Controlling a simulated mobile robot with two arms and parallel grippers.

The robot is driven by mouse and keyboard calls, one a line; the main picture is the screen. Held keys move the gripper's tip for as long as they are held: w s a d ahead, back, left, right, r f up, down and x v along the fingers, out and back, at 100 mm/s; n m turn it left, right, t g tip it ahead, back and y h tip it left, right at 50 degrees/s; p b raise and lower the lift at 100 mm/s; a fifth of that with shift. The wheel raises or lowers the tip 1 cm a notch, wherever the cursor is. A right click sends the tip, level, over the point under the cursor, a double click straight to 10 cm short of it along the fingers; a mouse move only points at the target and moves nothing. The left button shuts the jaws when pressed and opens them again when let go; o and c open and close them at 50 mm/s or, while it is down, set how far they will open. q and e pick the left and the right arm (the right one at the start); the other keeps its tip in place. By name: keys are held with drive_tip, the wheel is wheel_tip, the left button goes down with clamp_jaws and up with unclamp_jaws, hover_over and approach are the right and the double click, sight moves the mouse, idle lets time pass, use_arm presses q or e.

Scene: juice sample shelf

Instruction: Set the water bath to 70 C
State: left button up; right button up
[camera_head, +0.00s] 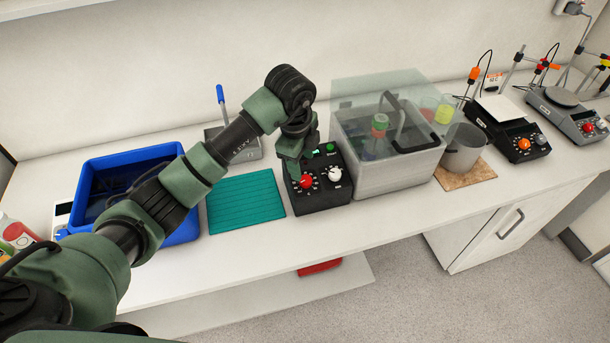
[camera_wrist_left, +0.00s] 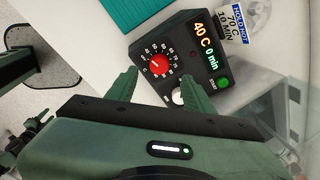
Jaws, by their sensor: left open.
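The water bath (camera_head: 385,172) is a grey tank with a clear lid and a black handle. Its black control box (camera_head: 318,197) stands at its left and also shows in the wrist view (camera_wrist_left: 143,48). The box has a red knob (camera_head: 306,182) with a numbered dial, clear in the wrist view (camera_wrist_left: 159,66), and a white knob (camera_head: 334,174). Its display (camera_wrist_left: 206,45) reads 40 C and 0 min. A green button (camera_wrist_left: 224,82) sits near the display. My left gripper (camera_wrist_left: 159,82) is open, its fingertips on either side of the red knob. I cannot tell whether they touch it.
A card (camera_wrist_left: 236,21) beside the box reads hold hot, 70 C, 10 min. A teal mat (camera_head: 245,205) and blue bin (camera_head: 185,233) lie left. A metal pot (camera_head: 461,155) and lab devices (camera_head: 507,133) stand right. The counter front is clear.

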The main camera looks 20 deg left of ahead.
sight(306, 179)
use_arm(q)
drive_tip(key=f, duration=0.2)
drive_tip(key=f+p, duration=0.1)
drive_tip(key=f, duration=0.1)
drive_tip(key=w+f+p, duration=0.1)
drive_tip(key=f, duration=0.1)
drive_tip(key=shift+d, duration=0.2)
drive_tip(key=shift+w+f, duration=0.15)
drive_tip(key=shift+f, duration=0.5)
drive_tip(key=shift+c, duration=0.3)
clamp_jaws()
